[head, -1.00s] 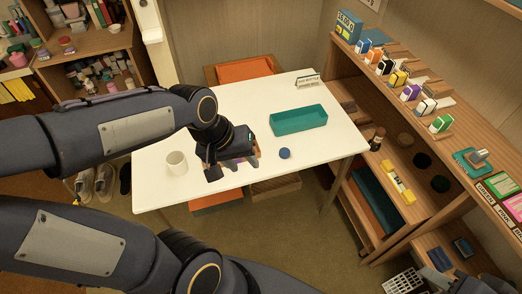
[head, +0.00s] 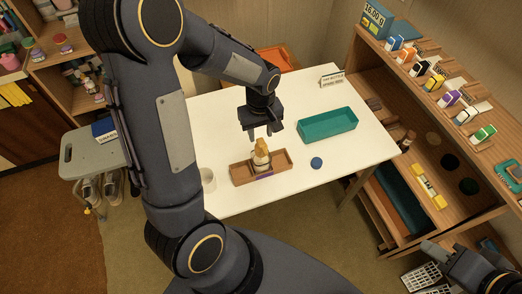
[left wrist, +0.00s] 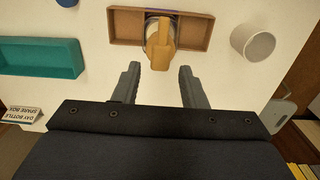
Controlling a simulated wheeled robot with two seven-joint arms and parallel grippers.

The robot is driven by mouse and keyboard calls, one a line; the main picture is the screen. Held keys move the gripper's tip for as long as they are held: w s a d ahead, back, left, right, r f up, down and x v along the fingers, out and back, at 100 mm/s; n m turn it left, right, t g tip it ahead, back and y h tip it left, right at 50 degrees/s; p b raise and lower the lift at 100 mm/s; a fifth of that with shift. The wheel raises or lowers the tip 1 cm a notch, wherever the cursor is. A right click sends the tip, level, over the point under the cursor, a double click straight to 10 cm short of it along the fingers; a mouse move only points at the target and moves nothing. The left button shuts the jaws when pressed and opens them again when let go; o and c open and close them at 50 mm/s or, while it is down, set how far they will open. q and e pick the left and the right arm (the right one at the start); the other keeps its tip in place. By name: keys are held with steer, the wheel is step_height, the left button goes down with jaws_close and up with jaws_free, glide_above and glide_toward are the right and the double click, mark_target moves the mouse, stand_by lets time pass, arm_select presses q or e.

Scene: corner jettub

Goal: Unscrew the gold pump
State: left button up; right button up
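The gold pump (head: 262,146) sits on top of a bottle (head: 261,161), which stands upright in the middle of a shallow wooden tray (head: 241,174) on the white table. In the left wrist view the gold pump (left wrist: 158,47) is seen from above, its nozzle pointing toward my fingers. My left gripper (head: 261,137) is just behind the pump. The left wrist view shows its two fingers (left wrist: 159,72) apart, with nothing between them and the pump beyond their tips. My right gripper (head: 435,252) is at the lower right; its fingers are unclear.
A white cup (head: 208,181) stands left of the wooden tray, partly behind my arm. A blue round object (head: 316,162) and a teal box (head: 328,125) are to the right. A small sign (head: 332,78) stands at the back. A shelf (head: 425,140) with several small boxes borders the right.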

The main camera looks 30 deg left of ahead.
mark_target(260, 141)
arm_select(q)
steer(key=shift+f+b, duration=1.65)
steer(key=shift+f, duration=0.85)
steer(key=shift+c, duration=0.5)
steer(key=c, duration=0.4)
steer(key=shift+n, duration=0.6)
steer(key=n, duration=0.4)
steer(key=shift+s+r+n, duration=0.1)
steer(key=shift+r+n, duration=0.05)
steer(key=shift+n, duration=0.25)
